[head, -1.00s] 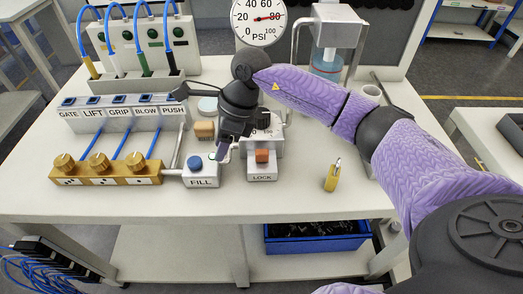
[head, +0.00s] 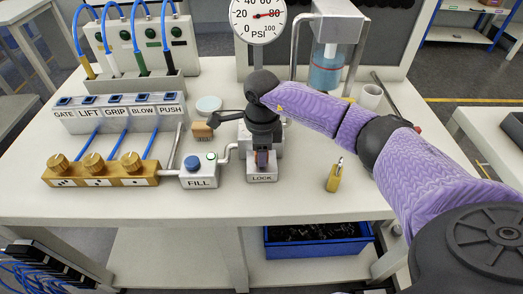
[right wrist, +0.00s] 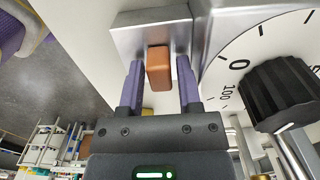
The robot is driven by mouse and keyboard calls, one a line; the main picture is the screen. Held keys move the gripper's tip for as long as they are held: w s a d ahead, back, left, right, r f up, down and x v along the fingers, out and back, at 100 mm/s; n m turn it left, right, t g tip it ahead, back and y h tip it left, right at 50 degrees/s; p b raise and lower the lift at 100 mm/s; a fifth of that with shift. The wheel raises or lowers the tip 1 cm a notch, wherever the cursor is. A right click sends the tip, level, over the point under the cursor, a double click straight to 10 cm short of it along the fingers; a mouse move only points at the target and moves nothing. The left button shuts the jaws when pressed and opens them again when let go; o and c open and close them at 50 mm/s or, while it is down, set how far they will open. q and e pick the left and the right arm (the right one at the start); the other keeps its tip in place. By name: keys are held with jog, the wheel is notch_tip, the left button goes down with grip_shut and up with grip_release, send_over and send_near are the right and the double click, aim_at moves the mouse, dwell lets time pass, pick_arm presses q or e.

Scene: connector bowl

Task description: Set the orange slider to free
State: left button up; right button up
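The orange slider (right wrist: 159,68) sits on a silver-grey housing (right wrist: 128,35) in the right wrist view. In the head view the housing has a LOCK label (head: 262,178) on its near face, and the slider is at this near end, mostly hidden by my right gripper. The housing's far end is also covered by the gripper and wrist. My right gripper (right wrist: 160,85) is open, with one purple finger on each side of the slider and narrow gaps showing. It points down over the housing in the head view (head: 262,160). My left gripper is not in view.
Left of the housing are the FILL block (head: 198,175) with a blue button and a brass valve manifold (head: 98,174). A yellow padlock (head: 334,176) stands to the right. A pressure gauge (head: 258,18) rises behind. A black knob (right wrist: 280,95) is close right of the gripper.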

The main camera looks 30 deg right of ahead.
grip_shut()
dwell(1.3)
